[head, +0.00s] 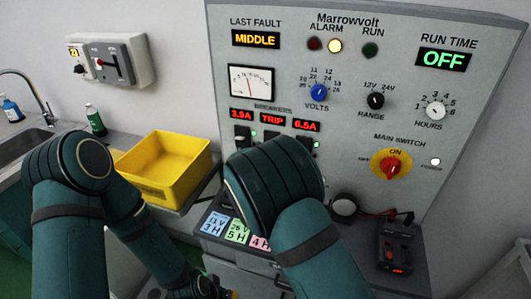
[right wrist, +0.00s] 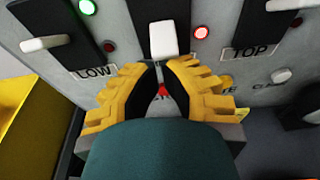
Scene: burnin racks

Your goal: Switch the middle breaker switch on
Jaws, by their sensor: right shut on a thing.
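The grey Marrowvolt panel (head: 290,100) fills the upper right of the head view. Its middle breaker display (head: 272,119) reads TRIP. In the right wrist view the middle breaker switch (right wrist: 168,38) has a white lever on a black body, with a lit red lamp (right wrist: 201,32) beside it. My right gripper (right wrist: 163,65) has its yellow fingertips closed at the lower end of that lever. In the head view my right arm hides this gripper and the middle switch. My left gripper is almost wholly below the head view; only a yellowish bit shows, its opening unseen.
The low breaker switch (right wrist: 47,43) and the top breaker switch (right wrist: 268,18) flank the middle one closely. The red main switch (head: 391,166) is at the right. A yellow bin (head: 165,168) stands left of the panel; a black meter (head: 397,245) stands on the ledge.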

